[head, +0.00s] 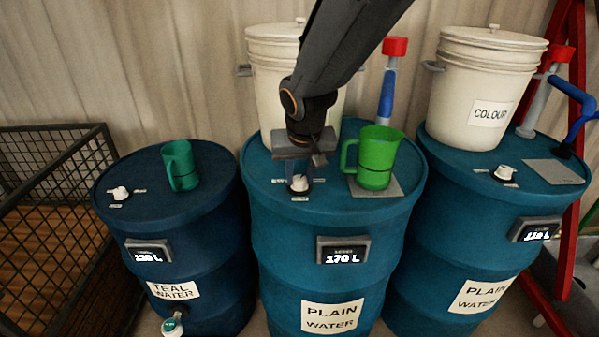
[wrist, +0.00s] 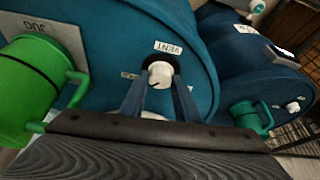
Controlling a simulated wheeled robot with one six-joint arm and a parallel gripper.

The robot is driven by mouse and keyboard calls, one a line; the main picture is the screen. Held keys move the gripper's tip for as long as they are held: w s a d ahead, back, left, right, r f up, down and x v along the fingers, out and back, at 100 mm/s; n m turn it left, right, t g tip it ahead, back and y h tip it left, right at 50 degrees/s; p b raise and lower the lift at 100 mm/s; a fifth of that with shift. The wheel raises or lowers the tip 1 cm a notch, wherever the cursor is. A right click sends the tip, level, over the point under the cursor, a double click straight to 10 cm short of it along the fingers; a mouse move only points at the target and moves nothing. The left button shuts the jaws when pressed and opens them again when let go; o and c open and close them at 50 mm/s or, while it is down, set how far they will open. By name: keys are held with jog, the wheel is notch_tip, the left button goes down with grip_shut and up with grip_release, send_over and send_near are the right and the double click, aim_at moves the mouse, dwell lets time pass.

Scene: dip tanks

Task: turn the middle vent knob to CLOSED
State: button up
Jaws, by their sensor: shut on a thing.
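The middle vent knob (head: 299,183) is a white knob on the lid of the middle blue barrel (head: 262,205). In the wrist view the knob (wrist: 159,75) sits between the fingertips of my gripper (wrist: 160,84), near a VENT label (wrist: 168,47). In the head view my gripper (head: 300,180) reaches down over it from above, its fingers on either side. The gripper is shut on the knob. A dark pointer mark shows on the knob's face. The small labels around it are too small or partly hidden to read.
A green jug (head: 376,160) stands on a grey pad right of the knob, close to my gripper. A white bucket (head: 268,95) stands behind. The left barrel carries a teal jug (head: 181,167) and another knob (head: 120,193). The right barrel has a third knob (head: 504,173).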

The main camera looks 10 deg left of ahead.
jog(key=shift+w+d+n+y+p, duration=0.1)
jog(key=shift+n+y+p, duration=0.25)
jog(key=shift+n, duration=0.65)
jog(key=shift+n+g+y+b, duration=0.25)
jog(key=shift+n+g+b, duration=0.2)
jog(key=shift+n, duration=0.15)
jog(key=n+b, duration=0.1)
jog(key=b, duration=0.1)
jog(key=n+b, duration=0.2)
jog(key=b, duration=0.1)
jog(key=n+g+y+b, duration=0.1)
jog(key=b, duration=0.1)
jog(key=shift+w+d+f+n+b, duration=0.15)
jog(key=shift+w+f+n+b, duration=0.1)
jog(key=shift+n+b, duration=0.15)
jog(key=n+g+b, duration=0.1)
jog(key=n+b, duration=0.1)
jog(key=n+g+b, duration=0.1)
jog(key=n+b, duration=0.1)
jog(key=b, duration=0.1)
jog(key=shift+w+r+y, duration=0.1)
jog(key=shift+y, duration=0.3)
jog(key=n+b, duration=0.1)
jog(key=n, duration=0.1)
jog(key=n+g+b, duration=0.1)
jog(key=n, duration=0.1)
jog(key=shift+r+g+b, duration=0.1)
jog(key=shift+g+b, duration=0.15)
jog(key=shift+b, duration=0.15)
jog(key=shift+n, duration=0.4)
